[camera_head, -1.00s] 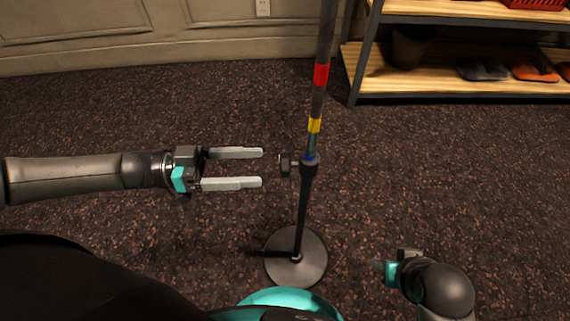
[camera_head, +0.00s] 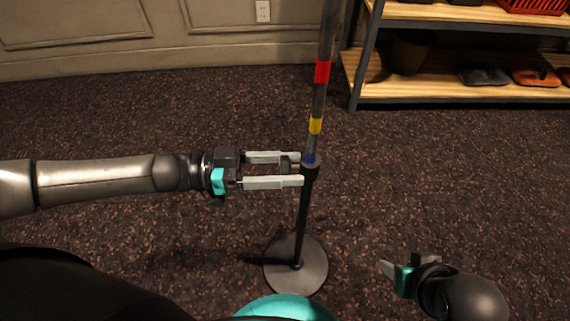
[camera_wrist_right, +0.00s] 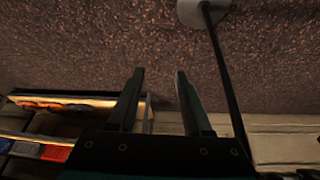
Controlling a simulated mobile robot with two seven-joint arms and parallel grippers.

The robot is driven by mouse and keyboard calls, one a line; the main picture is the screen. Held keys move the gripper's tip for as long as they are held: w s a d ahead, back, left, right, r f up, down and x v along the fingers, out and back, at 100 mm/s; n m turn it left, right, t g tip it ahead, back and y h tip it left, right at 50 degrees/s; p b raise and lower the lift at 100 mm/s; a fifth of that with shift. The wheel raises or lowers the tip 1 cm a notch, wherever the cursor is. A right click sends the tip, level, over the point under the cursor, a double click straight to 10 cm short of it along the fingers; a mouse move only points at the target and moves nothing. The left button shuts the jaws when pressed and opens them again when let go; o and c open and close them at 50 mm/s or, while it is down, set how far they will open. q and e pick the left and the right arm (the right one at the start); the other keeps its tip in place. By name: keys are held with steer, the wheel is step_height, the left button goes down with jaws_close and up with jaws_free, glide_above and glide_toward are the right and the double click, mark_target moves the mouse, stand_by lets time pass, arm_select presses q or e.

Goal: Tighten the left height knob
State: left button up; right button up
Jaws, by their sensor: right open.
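A black stand pole (camera_head: 304,205) with red, yellow and blue bands rises from a round base (camera_head: 295,265) on the carpet. The dark height knob (camera_head: 286,165) sticks out to the left of the pole's collar (camera_head: 310,171). My left gripper (camera_head: 302,170) is open, with one pale finger above the knob and one below it in the head view. The knob is partly hidden by the fingers, and contact cannot be told. My right gripper (camera_head: 388,268) is low at the right, apart from the stand. In the right wrist view its fingers (camera_wrist_right: 160,75) are open and empty.
A wooden shelf rack (camera_head: 460,88) with shoes (camera_head: 484,75) stands at the back right. A panelled wall (camera_head: 120,40) runs along the back left. The carpet around the stand is clear.

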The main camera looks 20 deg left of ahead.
arm_select(q)
jaws_close()
arm_select(e)
steer(key=shift+w, duration=0.1)
arm_select(q)
steer(key=m+p, duration=0.3)
steer(key=m, duration=0.1)
steer(key=shift+m, duration=0.9)
arm_select(e)
step_height(320, 180, down, 7)
steer(key=g, duration=0.1)
steer(key=shift+s+f, duration=0.2)
steer(key=shift+s, duration=0.05)
arm_select(q)
steer(key=shift+o, duration=1.8)
jaws_free()
steer(key=shift+a, duration=0.15)
